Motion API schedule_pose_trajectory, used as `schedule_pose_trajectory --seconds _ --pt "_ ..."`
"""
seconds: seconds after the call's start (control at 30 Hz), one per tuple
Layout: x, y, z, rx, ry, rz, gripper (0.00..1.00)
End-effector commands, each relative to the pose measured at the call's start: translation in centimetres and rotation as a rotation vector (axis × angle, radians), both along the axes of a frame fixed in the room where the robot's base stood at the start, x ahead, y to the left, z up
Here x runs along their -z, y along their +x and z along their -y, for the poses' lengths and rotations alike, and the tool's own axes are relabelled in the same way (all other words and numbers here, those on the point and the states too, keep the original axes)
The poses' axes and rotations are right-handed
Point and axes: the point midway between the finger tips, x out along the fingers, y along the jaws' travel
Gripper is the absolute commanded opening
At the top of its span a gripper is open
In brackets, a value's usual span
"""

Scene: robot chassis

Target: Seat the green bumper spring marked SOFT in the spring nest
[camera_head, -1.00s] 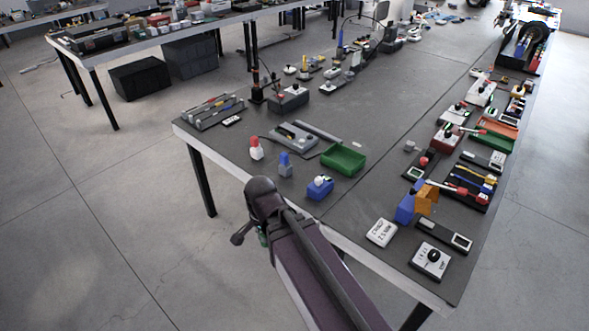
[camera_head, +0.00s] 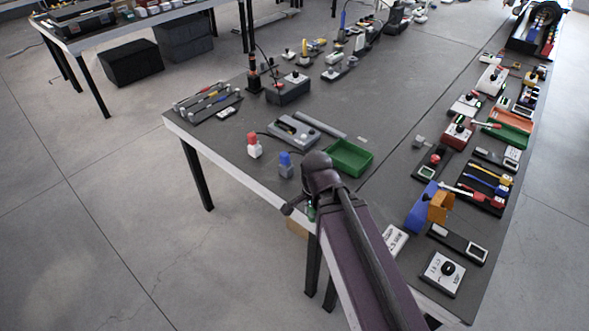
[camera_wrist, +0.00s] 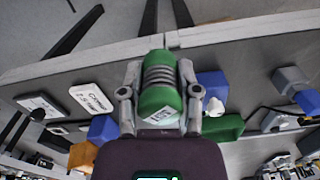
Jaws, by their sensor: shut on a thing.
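In the wrist view, my gripper (camera_wrist: 159,82) is shut on the green bumper spring (camera_wrist: 158,101), with one finger on each side. The spring has green ends, a grey ribbed middle and a white label too small to read. In the head view, a bit of green (camera_head: 311,211) shows at my gripper, beyond the table's near edge; my arm hides most of the rest. I cannot tell which thing is the spring nest. A blue block (camera_wrist: 213,86) with a white knob lies to the right of the held spring in the wrist view.
On the table (camera_head: 385,170) stand a green tray (camera_head: 350,158), a red-topped bottle (camera_head: 254,146), a blue-topped bottle (camera_head: 286,165) and a grey fixture (camera_head: 293,132). Blue and orange blocks (camera_head: 422,210) stand right of my arm. The mid-table strip is fairly clear.

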Motion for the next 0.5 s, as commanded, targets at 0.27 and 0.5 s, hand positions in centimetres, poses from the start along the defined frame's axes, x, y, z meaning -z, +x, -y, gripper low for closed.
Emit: schedule_pose_trajectory --seconds 0.27,0.5 --pt "0.0 -0.1 -0.41 -0.008 0.0 0.0 0.0" --pt "0.0 -0.14 -0.75 -0.013 0.0 0.0 0.0"
